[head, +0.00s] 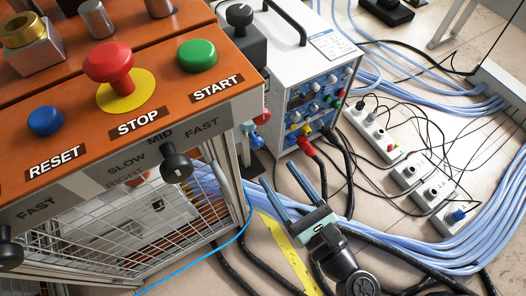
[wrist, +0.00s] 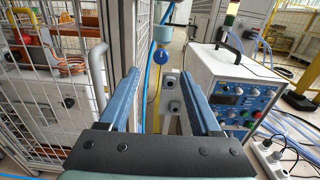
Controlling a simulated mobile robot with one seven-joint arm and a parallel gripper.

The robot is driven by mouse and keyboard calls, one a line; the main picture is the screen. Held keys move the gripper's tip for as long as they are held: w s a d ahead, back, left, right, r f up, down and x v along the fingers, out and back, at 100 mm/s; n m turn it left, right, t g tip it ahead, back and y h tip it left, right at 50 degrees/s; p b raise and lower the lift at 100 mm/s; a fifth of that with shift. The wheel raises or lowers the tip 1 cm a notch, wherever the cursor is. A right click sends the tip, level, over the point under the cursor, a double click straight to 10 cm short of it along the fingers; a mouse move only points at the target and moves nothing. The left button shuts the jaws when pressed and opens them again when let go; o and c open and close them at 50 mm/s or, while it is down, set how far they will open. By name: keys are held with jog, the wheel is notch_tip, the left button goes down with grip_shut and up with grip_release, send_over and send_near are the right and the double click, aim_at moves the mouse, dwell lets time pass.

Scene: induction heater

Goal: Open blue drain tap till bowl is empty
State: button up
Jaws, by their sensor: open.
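A round blue knob (wrist: 160,62), which looks like the blue drain tap, shows in the wrist view straight ahead, between and beyond my fingers. A pale cup-like part (wrist: 162,34) sits just above it; I cannot tell whether it is the bowl, and no water level shows. In the head view a small blue handle (head: 256,140) shows beside the orange panel's right edge, partly hidden. My gripper (head: 290,190) is open and empty in the head view, low and to the right of the blue handle, apart from it. In the wrist view its fingers (wrist: 160,76) are spread.
A white power unit (head: 308,75) stands behind my gripper, with thick black cables at its front. The orange control panel (head: 75,125) and mesh cage (head: 150,225) are at the left. Blue hoses (head: 400,245) and power strips (head: 410,180) cover the floor at the right.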

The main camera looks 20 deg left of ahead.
aim_at(259, 146)
jog(key=b+x, duration=0.2)
jog(key=x, duration=0.5)
jog(key=shift+w+a, duration=0.15)
jog(key=shift+w, duration=0.1)
grip_shut()
